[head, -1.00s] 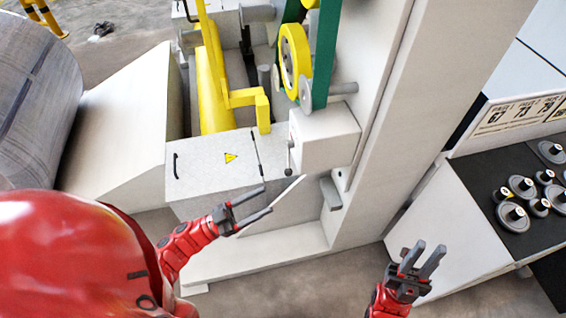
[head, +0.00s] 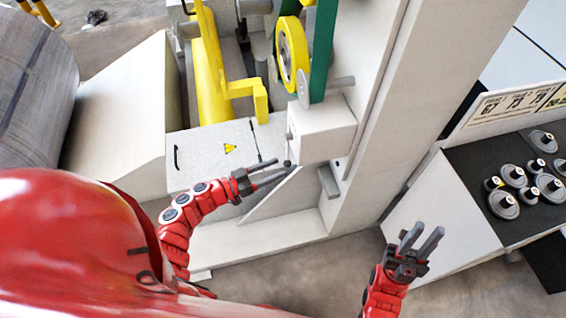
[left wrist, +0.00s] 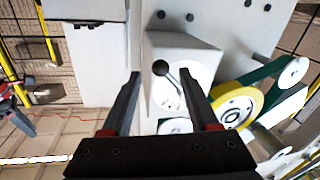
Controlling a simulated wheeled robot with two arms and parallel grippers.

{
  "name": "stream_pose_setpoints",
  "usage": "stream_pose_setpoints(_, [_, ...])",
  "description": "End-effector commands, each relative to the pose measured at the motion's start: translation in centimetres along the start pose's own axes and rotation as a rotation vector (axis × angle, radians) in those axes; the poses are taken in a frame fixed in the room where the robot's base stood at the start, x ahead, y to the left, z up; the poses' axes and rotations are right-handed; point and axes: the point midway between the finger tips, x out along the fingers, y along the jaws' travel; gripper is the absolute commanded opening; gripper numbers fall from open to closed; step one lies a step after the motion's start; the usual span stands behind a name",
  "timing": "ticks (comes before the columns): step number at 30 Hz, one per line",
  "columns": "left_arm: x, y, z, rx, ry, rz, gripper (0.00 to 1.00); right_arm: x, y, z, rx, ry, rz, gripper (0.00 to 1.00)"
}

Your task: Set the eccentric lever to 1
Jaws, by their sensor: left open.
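The eccentric lever is a short rod with a dark round knob (head: 287,163), low on the left side of a white box (head: 325,135). In the left wrist view the knob (left wrist: 160,68) lies between the fingertips, with its rod running down to a pale round plate (left wrist: 168,95). My left gripper (head: 284,168) is open, with its fingertips at the knob. I cannot tell whether either finger touches it. No position numbers are readable by the lever. My right gripper (head: 428,231) is open and empty, low on the right, away from the lever.
A yellow wheel (head: 293,55) and a green belt (head: 322,55) are above the box. A grey panel with a yellow warning sign (head: 230,149) lies left of it. A dark bench top (head: 470,165) with several grey discs is on the right. Open floor lies in front.

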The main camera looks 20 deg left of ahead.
Motion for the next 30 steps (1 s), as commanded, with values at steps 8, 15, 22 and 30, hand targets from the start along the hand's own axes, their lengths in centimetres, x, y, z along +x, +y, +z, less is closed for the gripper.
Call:
stream_pose_setpoints(8, [3.1, -0.1, -0.1, 0.0, 0.0, -0.003, 0.61, 0.5, 0.0, -0.1, 0.0, 0.0, 0.0, 0.27])
stream_pose_setpoints(15, [3.4, -0.1, 0.0, 0.0, -0.001, -0.002, 0.61, 0.5, 0.0, -0.1, 0.0, 0.0, 0.0, 0.27])
stream_pose_setpoints(22, [3.3, -0.1, 0.0, 0.0, 0.0, -0.002, 0.32, 0.5, 0.0, -0.1, 0.0, 0.0, 0.0, 0.27])
stream_pose_setpoints(30, [3.3, 0.0, 0.0, 0.0, 0.0, -0.001, 0.0, 0.5, 0.0, -0.1, 0.0, 0.0, 0.0, 0.27])
